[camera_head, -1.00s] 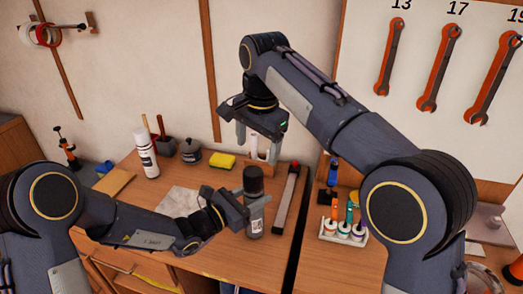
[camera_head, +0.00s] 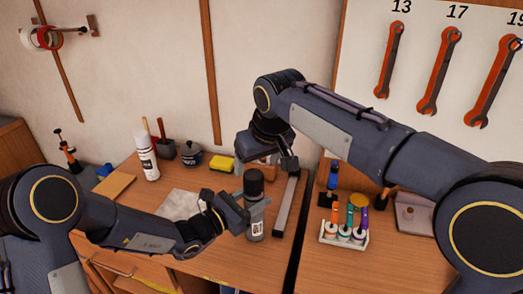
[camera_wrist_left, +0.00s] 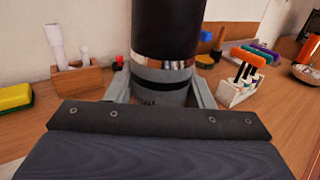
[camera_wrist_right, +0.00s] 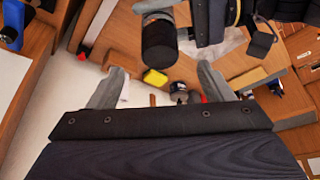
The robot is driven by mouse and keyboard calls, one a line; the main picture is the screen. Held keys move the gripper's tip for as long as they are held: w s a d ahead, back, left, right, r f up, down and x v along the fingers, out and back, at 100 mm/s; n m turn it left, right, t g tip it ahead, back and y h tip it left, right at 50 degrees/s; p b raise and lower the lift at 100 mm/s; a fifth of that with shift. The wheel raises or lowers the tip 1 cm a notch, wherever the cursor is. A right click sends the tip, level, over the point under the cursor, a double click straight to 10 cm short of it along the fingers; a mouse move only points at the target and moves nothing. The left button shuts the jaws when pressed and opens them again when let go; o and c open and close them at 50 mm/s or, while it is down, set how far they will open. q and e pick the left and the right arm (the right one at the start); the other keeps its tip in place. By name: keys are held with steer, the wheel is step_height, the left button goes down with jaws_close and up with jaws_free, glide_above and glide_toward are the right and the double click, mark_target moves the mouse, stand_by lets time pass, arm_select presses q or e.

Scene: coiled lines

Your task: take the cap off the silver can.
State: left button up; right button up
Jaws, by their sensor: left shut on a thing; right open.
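The silver can (camera_head: 255,229) stands upright above the bench with its black cap (camera_head: 254,184) on top. In the left wrist view the can (camera_wrist_left: 160,78) sits between the fingers and the dark cap (camera_wrist_left: 167,25) rises above it. My left gripper (camera_head: 258,208) is shut on the can's body, below the cap. My right gripper (camera_head: 270,162) is open and empty, just behind and above the cap in the head view. In the right wrist view the cap (camera_wrist_right: 159,45) lies ahead of the open fingers (camera_wrist_right: 160,85), not between them.
A long grey bar (camera_head: 287,205) lies right of the can. A rack of colored-handled tools (camera_head: 343,233) stands farther right. A yellow sponge (camera_head: 221,164), a dark pot (camera_head: 190,157) and a white spray can (camera_head: 147,157) stand at the back left. The front bench is mostly clear.

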mark_target(253, 174)
steer(key=x, duration=0.6)
steer(key=shift+w+f, duration=0.15)
steer(key=shift+f, duration=0.2)
steer(key=c, duration=1.2)
steer(key=shift+r, duration=0.1)
steer(key=shift+r, duration=0.2)
steer(key=shift+r, duration=0.9)
steer(key=shift+r, duration=2)
arm_select(q)
steer(key=o, duration=1.4)
